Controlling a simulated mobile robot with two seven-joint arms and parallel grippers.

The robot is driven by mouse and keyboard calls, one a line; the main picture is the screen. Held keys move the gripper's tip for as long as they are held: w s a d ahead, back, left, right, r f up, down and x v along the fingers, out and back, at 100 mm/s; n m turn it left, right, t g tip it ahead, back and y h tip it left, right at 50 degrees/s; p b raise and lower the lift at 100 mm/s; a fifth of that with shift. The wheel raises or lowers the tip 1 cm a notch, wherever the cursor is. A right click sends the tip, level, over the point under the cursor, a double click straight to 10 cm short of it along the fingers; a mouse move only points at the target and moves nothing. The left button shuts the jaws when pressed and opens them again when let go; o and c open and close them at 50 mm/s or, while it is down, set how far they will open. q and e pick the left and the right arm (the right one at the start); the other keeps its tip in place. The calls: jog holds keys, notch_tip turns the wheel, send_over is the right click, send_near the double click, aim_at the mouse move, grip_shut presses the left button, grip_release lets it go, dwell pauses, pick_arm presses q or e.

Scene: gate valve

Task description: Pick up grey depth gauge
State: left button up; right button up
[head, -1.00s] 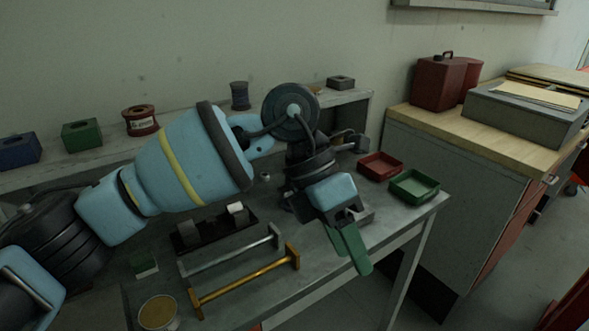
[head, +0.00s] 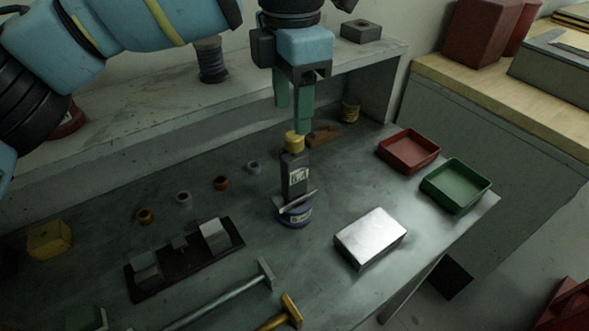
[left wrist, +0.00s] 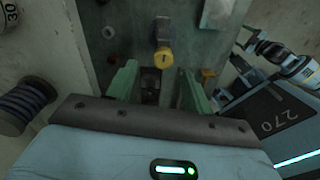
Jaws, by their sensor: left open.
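A grey bar with a crosspiece at its end (head: 225,299), which looks like the grey depth gauge, lies on the bench at the bottom of the head view. Its near end is cut off by the frame. A similar gold bar (head: 283,316) lies just right of it. My left gripper (head: 292,105) is open and points down, far behind the grey bar, over the back of the bench. Its green fingers also show in the left wrist view (left wrist: 157,88), with nothing clearly held between them. I cannot make out the grey bar in the wrist view. My right gripper is not in view.
A silver block (head: 370,238), a dark holder with metal blocks (head: 185,275), a red tray (head: 409,165) and a green tray (head: 472,188) sit on the bench. A raised shelf (head: 140,125) runs behind.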

aim_at(295, 147)
pick_arm(q)
jog(key=shift+s+f, duration=0.2)
jog(key=shift+f, duration=0.4)
jog(key=shift+w+f, duration=0.15)
jog(key=shift+f, duration=0.6)
jog(key=shift+d+f, duration=0.2)
jog(key=shift+f, duration=2.35)
grip_shut()
